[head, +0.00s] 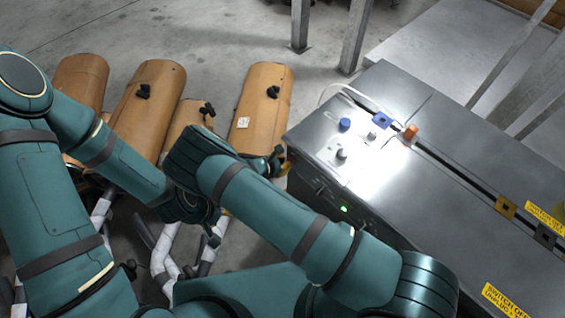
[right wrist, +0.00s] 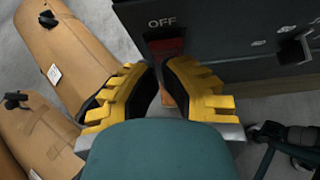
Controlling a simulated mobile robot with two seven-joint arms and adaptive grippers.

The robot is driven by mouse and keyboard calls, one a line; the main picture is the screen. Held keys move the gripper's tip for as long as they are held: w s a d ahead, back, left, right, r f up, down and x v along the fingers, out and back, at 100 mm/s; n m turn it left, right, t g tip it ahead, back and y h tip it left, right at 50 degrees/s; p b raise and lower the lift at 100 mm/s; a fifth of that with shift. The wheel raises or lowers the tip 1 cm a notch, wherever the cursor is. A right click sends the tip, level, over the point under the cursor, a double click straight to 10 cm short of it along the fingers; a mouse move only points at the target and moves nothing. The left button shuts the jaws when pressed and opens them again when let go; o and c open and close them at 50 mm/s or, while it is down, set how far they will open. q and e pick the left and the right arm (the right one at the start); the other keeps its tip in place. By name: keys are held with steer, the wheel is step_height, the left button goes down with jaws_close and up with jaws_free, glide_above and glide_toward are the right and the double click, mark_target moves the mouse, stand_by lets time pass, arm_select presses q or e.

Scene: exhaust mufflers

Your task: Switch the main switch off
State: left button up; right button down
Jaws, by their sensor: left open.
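In the right wrist view the main switch (right wrist: 165,46) is a dark red rocker on a dark panel, under a white "OFF" label (right wrist: 162,22). My right gripper (right wrist: 160,68) has yellow fingertips close together just below the switch, with nothing visible held. I cannot tell whether they touch it. In the head view my right gripper (head: 283,164) is at the left end of the metal cabinet (head: 455,120), mostly hidden by its own arm. The switch is hidden there. My left gripper (head: 214,232) is open, lower left of the cabinet, apart from it.
A green light (head: 343,209) glows on the cabinet's front face. Blue knobs and an orange knob (head: 411,131) sit on top. Several brown mufflers (head: 260,105) with wrapped pipes (head: 162,250) lie left. Metal posts (head: 355,35) stand behind; grey floor (head: 215,35) is bare at the back.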

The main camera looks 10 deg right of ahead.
steer(key=shift+w+d+r+g+y+p, duration=0.2)
steer(key=shift+d+g+y+p, duration=0.15)
steer(key=shift+g+y+p, duration=0.45)
steer(key=shift+r+p, duration=0.6)
steer(key=shift+r, duration=0.2)
